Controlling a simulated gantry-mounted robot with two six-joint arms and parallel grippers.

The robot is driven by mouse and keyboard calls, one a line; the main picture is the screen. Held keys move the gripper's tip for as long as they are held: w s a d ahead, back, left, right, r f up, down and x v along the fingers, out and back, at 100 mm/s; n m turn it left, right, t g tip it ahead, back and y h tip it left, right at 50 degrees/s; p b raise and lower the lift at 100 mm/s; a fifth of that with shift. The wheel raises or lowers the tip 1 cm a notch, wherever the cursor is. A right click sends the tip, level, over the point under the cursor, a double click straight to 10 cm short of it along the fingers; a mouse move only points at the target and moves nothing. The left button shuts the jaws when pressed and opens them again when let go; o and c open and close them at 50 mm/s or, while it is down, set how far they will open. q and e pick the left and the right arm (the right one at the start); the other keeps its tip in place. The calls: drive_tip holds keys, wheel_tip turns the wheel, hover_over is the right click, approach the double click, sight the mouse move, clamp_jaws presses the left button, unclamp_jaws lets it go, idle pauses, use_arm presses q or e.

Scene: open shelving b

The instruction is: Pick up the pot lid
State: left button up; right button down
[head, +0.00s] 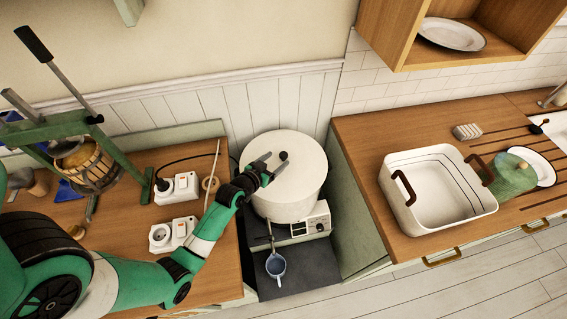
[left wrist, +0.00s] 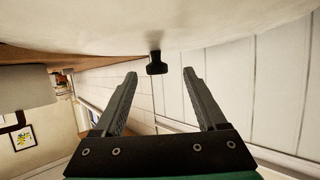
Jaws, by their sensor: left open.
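The pot lid (head: 300,168) is white with a small black knob (head: 283,156) and sits on a large white pot (head: 290,208). My left gripper (head: 269,162) is over the lid, just left of the knob. In the left wrist view the gripper (left wrist: 160,78) is open and empty. The knob (left wrist: 157,64) shows just beyond the fingertips, near the middle of the gap, and the lid (left wrist: 150,25) fills the top of that view. The fingers do not appear to touch the knob. My right gripper is not in view.
The pot stands on an appliance with a control panel (head: 311,226), between two wooden counters. White socket boxes (head: 174,232) are on the left counter. A white basin (head: 441,205) stands on the right counter.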

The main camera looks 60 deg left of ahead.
sight(282, 156)
use_arm(q)
drive_tip(key=b+x, duration=0.1)
drive_tip(key=x, duration=0.4)
drive_tip(key=shift+w+d, duration=0.2)
clamp_jaws()
idle(1.0)
drive_tip(key=shift+r, duration=0.2)
